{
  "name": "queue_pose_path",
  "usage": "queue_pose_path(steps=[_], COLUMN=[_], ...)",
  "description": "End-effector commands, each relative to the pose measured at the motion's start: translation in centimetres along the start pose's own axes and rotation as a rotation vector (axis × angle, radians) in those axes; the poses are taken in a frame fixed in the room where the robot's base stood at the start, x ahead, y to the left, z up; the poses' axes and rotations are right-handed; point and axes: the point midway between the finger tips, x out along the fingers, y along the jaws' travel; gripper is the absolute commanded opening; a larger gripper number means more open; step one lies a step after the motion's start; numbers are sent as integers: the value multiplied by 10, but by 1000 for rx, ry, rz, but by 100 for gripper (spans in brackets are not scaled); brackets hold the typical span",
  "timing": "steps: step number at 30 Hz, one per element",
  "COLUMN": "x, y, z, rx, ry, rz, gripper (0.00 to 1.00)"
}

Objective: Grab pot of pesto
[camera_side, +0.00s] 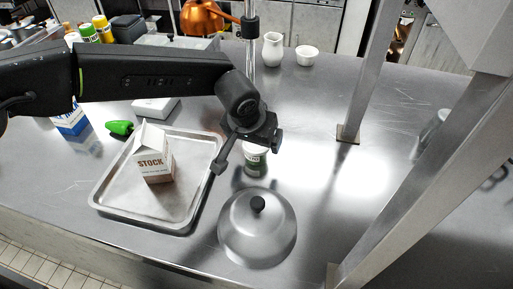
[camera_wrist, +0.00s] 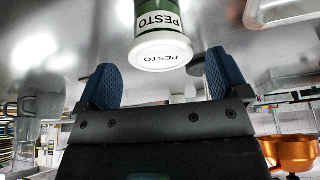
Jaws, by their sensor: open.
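The pot of pesto (camera_side: 256,163) stands on the steel counter, partly hidden by my gripper in the side view. In the wrist view the pot of pesto (camera_wrist: 160,40) shows its white lid and label with the word PESTO. My gripper (camera_side: 243,160) is over and beside the pot in the side view. In the wrist view my gripper (camera_wrist: 164,82) has its two blue-padded fingers spread apart. The pot lies ahead of the gap between them, and nothing is held.
A steel dome lid (camera_side: 257,235) with a black knob sits just in front of the pot. A metal tray (camera_side: 190,207) with a stock carton (camera_side: 155,158) is to the left. Steel posts (camera_side: 364,75) stand to the right. The counter between pot and posts is clear.

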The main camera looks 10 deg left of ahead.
Motion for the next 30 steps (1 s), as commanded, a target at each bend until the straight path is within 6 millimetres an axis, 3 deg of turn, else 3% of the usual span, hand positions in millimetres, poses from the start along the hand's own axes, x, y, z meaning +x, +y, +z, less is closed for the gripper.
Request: queue_pose_path(steps=[9,19,30], x=[44,49,49], y=[-1,-1,-1], z=[2,1,1], rx=[0,0,0], ry=[-2,0,0], rz=[-1,1,1], gripper=[93,93,57])
